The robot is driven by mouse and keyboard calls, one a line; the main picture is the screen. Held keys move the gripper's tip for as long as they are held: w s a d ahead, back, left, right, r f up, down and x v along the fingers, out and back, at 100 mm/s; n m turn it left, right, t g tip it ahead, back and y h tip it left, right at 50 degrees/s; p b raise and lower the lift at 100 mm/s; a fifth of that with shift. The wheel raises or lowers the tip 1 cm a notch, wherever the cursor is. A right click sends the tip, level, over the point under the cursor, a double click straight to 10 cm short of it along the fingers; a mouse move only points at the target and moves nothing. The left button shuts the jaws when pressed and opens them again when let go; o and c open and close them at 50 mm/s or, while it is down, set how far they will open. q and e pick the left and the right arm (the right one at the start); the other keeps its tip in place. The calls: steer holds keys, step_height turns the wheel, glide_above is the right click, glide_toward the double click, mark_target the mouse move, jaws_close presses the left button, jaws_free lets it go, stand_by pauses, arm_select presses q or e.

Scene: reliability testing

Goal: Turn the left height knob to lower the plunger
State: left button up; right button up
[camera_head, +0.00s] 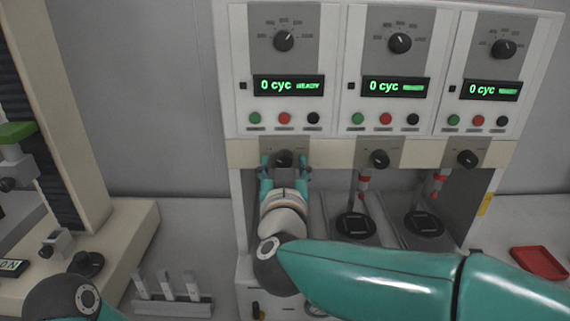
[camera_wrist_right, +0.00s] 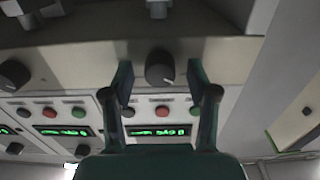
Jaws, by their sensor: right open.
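The left height knob (camera_head: 284,158) is a black knob on a grey plate below the left display panel. My right gripper (camera_head: 285,170) is open, with one finger on each side of this knob. In the right wrist view the knob (camera_wrist_right: 160,67) sits between the two open fingertips (camera_wrist_right: 160,80), with visible gaps on both sides. The plunger of the left station is hidden behind my right gripper and arm. My left gripper is out of view; only part of my left arm shows at the bottom left.
The middle height knob (camera_head: 379,159) and right height knob (camera_head: 467,158) stand to the right, with red-banded plungers below. All three displays read "0 cyc". A beige machine (camera_head: 85,110) stands left, a small rack (camera_head: 172,306) is below, and a red tray (camera_head: 539,263) lies right.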

steer(key=shift+c, duration=0.4)
jaws_close()
